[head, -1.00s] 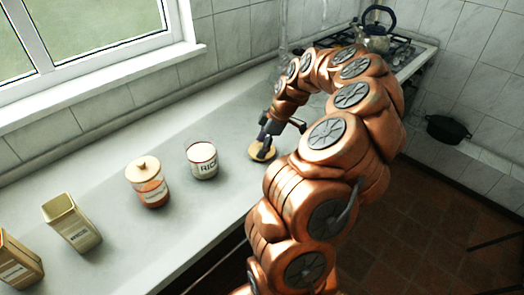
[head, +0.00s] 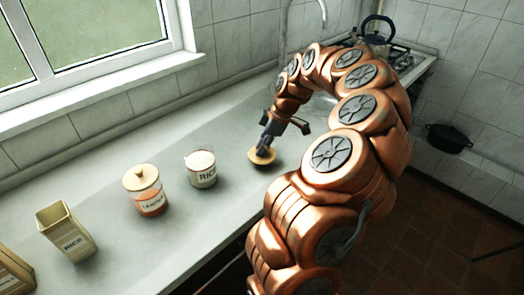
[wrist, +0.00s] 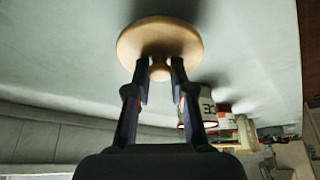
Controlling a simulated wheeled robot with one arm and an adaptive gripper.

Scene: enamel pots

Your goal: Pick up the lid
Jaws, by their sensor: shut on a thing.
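The lid (head: 262,157) is a round, pale wooden disc with a small knob, right of the open white rice canister (head: 201,170) in the head view. In the wrist view the lid (wrist: 160,38) is at the top centre, knob towards me. My gripper (wrist: 160,72) has one finger on each side of the knob and is shut on it. In the head view my gripper (head: 266,146) comes down on the lid from above. The lid is at or just above the counter; I cannot tell if there is a gap.
A glass jar (head: 147,191) with its own wooden lid stands left of the rice canister. A kettle (head: 374,30) sits on the stove at the back. The counter (head: 225,125) around the lid is clear.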

